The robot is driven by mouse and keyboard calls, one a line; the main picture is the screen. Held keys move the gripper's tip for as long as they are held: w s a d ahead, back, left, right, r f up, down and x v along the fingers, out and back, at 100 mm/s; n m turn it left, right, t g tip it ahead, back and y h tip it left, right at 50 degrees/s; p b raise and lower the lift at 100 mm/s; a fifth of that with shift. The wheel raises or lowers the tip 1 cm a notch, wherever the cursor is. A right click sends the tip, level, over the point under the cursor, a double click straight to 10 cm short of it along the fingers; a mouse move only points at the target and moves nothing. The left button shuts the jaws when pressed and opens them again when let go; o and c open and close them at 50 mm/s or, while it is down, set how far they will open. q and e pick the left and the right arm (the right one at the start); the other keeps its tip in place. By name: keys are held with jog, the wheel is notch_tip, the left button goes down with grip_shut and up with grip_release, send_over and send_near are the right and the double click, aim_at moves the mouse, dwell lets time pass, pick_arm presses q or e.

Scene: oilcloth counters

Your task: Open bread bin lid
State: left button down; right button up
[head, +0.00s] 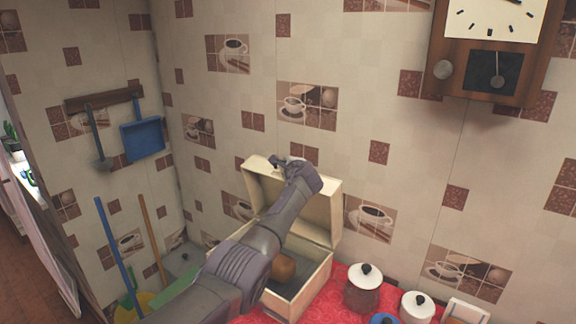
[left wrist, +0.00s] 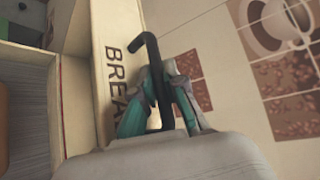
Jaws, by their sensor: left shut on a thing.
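The cream bread bin (head: 322,277) stands on the red-covered counter against the tiled wall, with a brown loaf (head: 283,269) inside. Its lid (head: 318,213) is raised and stands upright at the back of the bin. My left gripper (head: 285,163) is at the top edge of the lid. In the left wrist view the gripper (left wrist: 155,100) is shut on the dark bent handle (left wrist: 157,75), beside the lid face (left wrist: 106,75) with the letters "BREA" showing. My arm hides part of the bin. My right gripper is not in view.
A brown canister (head: 362,293) and a white lidded pot (head: 417,307) stand right of the bin on the red oilcloth (head: 338,300). A wall clock (head: 485,50) hangs above right. A blue dustpan (head: 142,140) hangs at left.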

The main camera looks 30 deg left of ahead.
pick_arm(q)
jog(key=c, duration=1.2)
grip_release()
jog(key=shift+v, duration=0.95)
jog(key=v, duration=1)
jog(key=shift+s+r, duration=0.1)
